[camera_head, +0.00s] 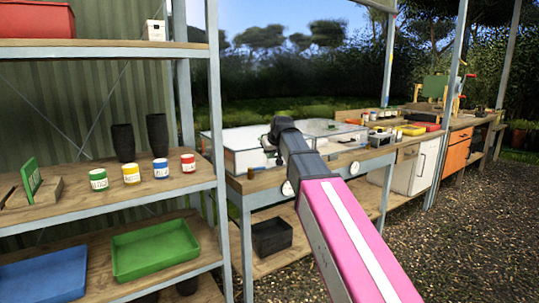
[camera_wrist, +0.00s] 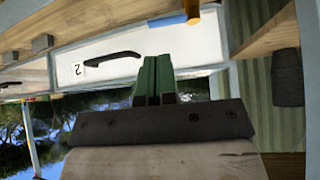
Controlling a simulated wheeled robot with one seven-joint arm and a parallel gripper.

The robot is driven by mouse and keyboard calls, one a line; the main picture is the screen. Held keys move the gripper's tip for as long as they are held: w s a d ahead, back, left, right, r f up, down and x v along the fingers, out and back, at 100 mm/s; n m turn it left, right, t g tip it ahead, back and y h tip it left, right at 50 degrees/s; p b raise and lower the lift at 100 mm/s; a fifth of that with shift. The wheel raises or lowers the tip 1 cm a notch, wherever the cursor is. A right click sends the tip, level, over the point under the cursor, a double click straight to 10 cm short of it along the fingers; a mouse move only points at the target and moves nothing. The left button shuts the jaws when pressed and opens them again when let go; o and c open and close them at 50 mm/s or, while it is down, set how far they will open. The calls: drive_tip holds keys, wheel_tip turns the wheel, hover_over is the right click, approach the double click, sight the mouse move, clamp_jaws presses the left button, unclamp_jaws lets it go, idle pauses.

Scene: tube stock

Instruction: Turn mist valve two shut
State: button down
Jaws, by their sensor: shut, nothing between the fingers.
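In the wrist view, a curved black lever (camera_wrist: 112,58) lies along a white panel, beside a small white tag (camera_wrist: 78,70) marked 2. I take this as mist valve two. My gripper (camera_wrist: 157,62) shows as two green fingers pressed together, with nothing between them. The fingertips are just right of the lever's right end in the picture; I cannot tell whether they touch it. In the head view my gripper (camera_head: 281,126) is over the left end of the bench, by a pale-walled box (camera_head: 238,160). My arm hides part of the bench, and the lever is not discernible there.
A shelf rack at left holds a green tray (camera_head: 155,250), a blue tray (camera_head: 45,277), several small tins (camera_head: 132,173) and black pots (camera_head: 123,142). The bench (camera_head: 262,180) has round white dials (camera_head: 354,168) on its front. Open gravel (camera_head: 470,230) lies at right.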

sight(261, 168)
drive_tip(key=shift+w+r+x, duration=0.15)
drive_tip(key=shift+x, duration=1.7)
drive_tip(key=shift+w+r+x, duration=0.1)
drive_tip(key=shift+w+x, duration=0.05)
drive_tip(key=shift+x, duration=1.7)
drive_tip(key=shift+w+r+x, duration=0.15)
drive_tip(key=shift+x, duration=1.7)
drive_tip(key=shift+a, duration=0.15)
drive_tip(key=shift+w, duration=0.1)
drive_tip(key=shift+w+a+f, duration=0.2)
drive_tip(key=shift+w+a, duration=0.05)
drive_tip(key=shift+w, duration=0.45)
drive_tip(key=shift+s, duration=0.1)
